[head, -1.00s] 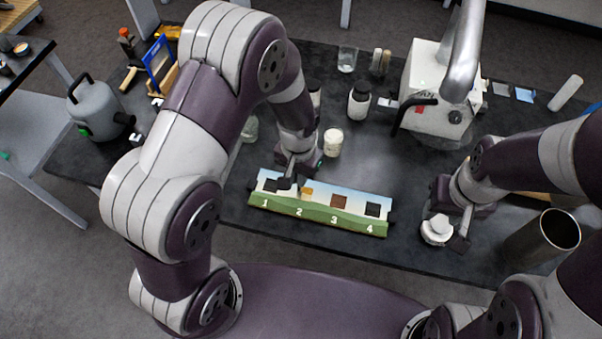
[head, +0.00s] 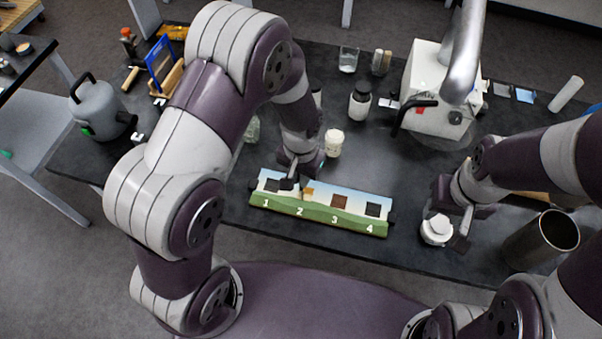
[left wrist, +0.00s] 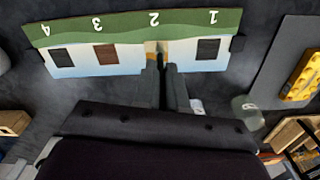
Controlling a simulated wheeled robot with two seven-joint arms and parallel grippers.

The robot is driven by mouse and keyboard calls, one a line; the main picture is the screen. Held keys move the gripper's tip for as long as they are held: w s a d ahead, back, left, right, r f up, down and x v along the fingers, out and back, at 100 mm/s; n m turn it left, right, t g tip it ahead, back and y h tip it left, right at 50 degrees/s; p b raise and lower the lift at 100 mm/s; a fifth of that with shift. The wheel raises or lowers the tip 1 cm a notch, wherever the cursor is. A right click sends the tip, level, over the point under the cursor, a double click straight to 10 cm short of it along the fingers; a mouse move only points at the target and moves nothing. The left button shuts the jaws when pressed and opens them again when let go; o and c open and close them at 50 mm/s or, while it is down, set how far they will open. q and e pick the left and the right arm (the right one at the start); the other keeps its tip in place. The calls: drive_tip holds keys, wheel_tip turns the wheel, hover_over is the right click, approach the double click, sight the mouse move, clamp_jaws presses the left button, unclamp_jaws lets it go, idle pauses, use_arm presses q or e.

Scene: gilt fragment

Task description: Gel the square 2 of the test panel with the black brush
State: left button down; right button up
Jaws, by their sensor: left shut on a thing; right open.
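The test panel (head: 320,218) lies on the dark table, green along its front with numbers 1 to 4 and a dark or brownish square above each. Square 2 (head: 308,191) is golden tan and partly hidden by my left gripper; it also shows in the left wrist view (left wrist: 151,58). My left gripper (head: 291,181) is over the panel between squares 1 and 2, shut on a thin dark thing, apparently the black brush (left wrist: 164,55). Its tip is close to square 2; contact cannot be told. My right gripper (head: 447,218) is open at a white jar (head: 436,230).
A white machine (head: 428,75) is at the back. A metal cylinder (head: 541,240) stands at the right. A grey canister (head: 100,108) is at the left.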

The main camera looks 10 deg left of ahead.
use_arm(q)
drive_tip(key=shift+a+p, duration=0.35)
drive_tip(key=shift+p, duration=0.2)
idle(1.3)
wheel_tip(320, 180, up, 4)
drive_tip(key=p, duration=0.3)
drive_tip(key=shift+p, duration=0.35)
